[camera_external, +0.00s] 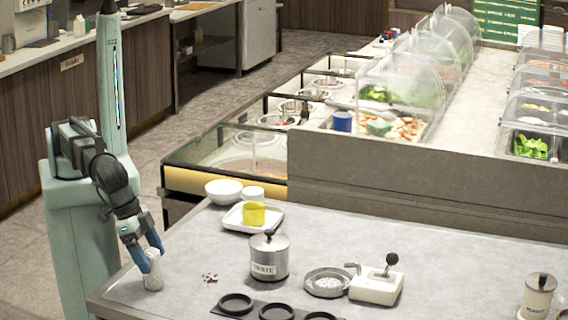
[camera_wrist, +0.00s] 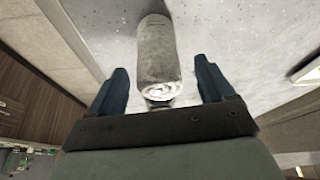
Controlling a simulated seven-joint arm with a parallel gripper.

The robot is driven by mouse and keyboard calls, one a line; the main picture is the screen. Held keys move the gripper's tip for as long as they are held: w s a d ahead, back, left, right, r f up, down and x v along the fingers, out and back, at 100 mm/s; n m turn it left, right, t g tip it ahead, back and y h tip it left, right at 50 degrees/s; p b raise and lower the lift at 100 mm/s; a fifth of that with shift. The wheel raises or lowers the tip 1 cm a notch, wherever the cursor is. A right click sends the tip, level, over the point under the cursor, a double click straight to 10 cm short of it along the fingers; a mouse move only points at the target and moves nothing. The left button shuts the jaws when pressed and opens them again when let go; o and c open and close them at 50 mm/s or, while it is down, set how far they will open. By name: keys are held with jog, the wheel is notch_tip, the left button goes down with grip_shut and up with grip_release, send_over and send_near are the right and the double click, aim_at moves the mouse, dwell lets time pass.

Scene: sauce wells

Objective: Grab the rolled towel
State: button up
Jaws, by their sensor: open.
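The rolled towel (camera_external: 153,272) is a pale grey-white roll standing near the left edge of the table in the external view. In the wrist view the towel (camera_wrist: 157,50) lies between the two blue fingers, with its spiral end facing the camera. My gripper (camera_external: 148,262) is at the towel, with its fingers reaching down to it. In the wrist view my gripper (camera_wrist: 160,82) is open, with a gap on each side of the towel.
The grey table (camera_external: 190,240) has its left edge close to the towel. To the right are small brown bits (camera_external: 210,278), a lidded metal pot (camera_external: 269,258), a black holder with rings (camera_external: 276,311), and a white tray (camera_external: 235,226) with a yellow cup (camera_external: 254,213).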

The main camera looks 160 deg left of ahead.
aim_at(163, 282)
jog(key=x, duration=0.3)
jog(key=shift+f, duration=0.3)
jog(key=c, duration=1.1)
